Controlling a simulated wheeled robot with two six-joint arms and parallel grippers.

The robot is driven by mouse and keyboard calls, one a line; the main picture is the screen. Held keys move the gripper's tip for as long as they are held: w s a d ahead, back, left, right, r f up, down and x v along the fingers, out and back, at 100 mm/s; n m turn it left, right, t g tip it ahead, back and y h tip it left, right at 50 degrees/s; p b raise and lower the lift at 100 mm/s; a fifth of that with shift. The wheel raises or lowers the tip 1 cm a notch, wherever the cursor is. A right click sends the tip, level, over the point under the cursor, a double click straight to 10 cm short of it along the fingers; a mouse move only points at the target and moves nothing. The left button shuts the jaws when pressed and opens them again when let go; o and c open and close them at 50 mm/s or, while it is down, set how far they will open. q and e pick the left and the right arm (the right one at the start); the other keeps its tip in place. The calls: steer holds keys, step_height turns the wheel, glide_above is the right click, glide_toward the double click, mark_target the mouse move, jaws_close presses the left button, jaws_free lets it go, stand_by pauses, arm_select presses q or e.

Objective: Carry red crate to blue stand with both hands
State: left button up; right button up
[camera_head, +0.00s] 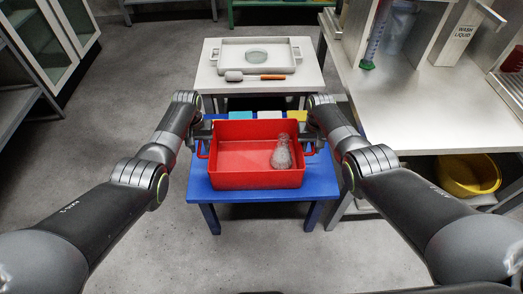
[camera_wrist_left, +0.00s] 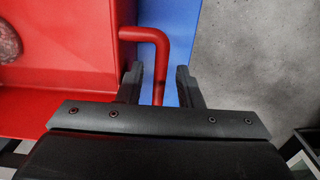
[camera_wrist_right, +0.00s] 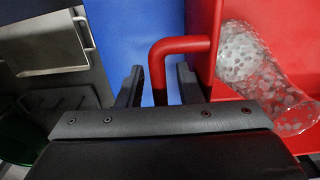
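The red crate (camera_head: 232,180) is on the top of the blue stand (camera_head: 320,178), upright and looking level. A clear flask with pale contents (camera_head: 282,155) is inside it at the right; the right wrist view shows the flask too (camera_wrist_right: 265,80). My left gripper (camera_wrist_left: 160,82) has its fingers on either side of the crate's left red handle (camera_wrist_left: 158,50), with gaps between. My right gripper (camera_wrist_right: 157,85) straddles the other red handle (camera_wrist_right: 178,45) the same way, with gaps. Both grippers look open. In the head view the fingertips are small and partly hidden.
Behind the stand is a white table (camera_head: 212,84) with a tray (camera_head: 284,44) and a brush-like tool (camera_head: 254,76). Cyan, white and yellow pieces show behind the crate. A bench (camera_head: 420,110) stands right, a yellow bowl (camera_head: 470,176) below it. Floor at left is clear.

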arm_select(q)
steer(key=shift+r, duration=0.1)
arm_select(e)
steer(key=shift+r, duration=0.1)
step_height(320, 180, up, 12)
steer(key=shift+f, duration=0.1)
arm_select(q)
step_height(320, 180, up, 12)
stand_by(0.9)
stand_by(0.4)
